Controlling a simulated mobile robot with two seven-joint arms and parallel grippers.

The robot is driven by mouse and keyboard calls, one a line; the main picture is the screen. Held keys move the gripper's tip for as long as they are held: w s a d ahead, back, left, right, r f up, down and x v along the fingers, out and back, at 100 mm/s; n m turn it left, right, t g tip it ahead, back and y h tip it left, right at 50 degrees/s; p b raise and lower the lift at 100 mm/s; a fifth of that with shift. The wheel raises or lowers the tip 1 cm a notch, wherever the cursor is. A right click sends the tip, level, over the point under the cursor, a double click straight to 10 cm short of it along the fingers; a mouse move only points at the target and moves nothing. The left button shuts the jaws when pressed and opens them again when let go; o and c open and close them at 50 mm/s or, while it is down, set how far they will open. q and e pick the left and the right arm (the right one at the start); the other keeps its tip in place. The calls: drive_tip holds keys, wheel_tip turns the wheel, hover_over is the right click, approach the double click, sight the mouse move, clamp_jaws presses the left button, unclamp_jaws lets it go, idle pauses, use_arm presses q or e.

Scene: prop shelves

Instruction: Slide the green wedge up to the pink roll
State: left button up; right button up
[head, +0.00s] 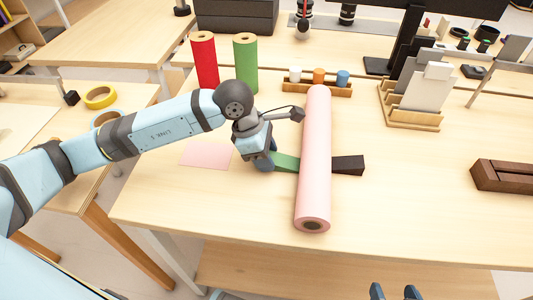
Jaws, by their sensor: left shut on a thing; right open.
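The green wedge (287,162) lies on the table against or very close to the left side of the pink roll (315,170); exact contact is hard to tell. The roll lies lengthwise, pointing away from me. My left gripper (266,160) is low at the left end of the green wedge, shut on it; its fingertips are partly hidden by the hand. A dark brown wedge (348,165) lies at the roll's right side. My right gripper (396,292) is open and empty at the bottom edge of the view, in front of the table.
A pink sheet (206,155) lies left of my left gripper. Red (204,62) and green (246,64) upright rolls stand behind. A wooden rack (336,89) with small cups is beyond the roll's far end. A card holder (411,112) and dark wooden tray (505,176) are right. The front right table is clear.

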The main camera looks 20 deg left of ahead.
use_arm(q)
drive_tip(key=shift+d, duration=0.5)
idle(0.8)
drive_tip(key=o, duration=0.9)
drive_tip(key=v, duration=0.5)
drive_tip(key=shift+a+r+p, duration=0.1)
drive_tip(key=shift+r+p, duration=0.25)
drive_tip(key=shift+p, duration=0.05)
drive_tip(key=p+v, duration=0.1)
drive_tip(key=v, duration=0.7)
use_arm(e)
drive_tip(key=shift+d+r, duration=0.15)
drive_tip(key=shift+r, duration=0.4)
use_arm(q)
drive_tip(key=shift+s, duration=0.1)
use_arm(e)
drive_tip(key=shift+s, duration=0.15)
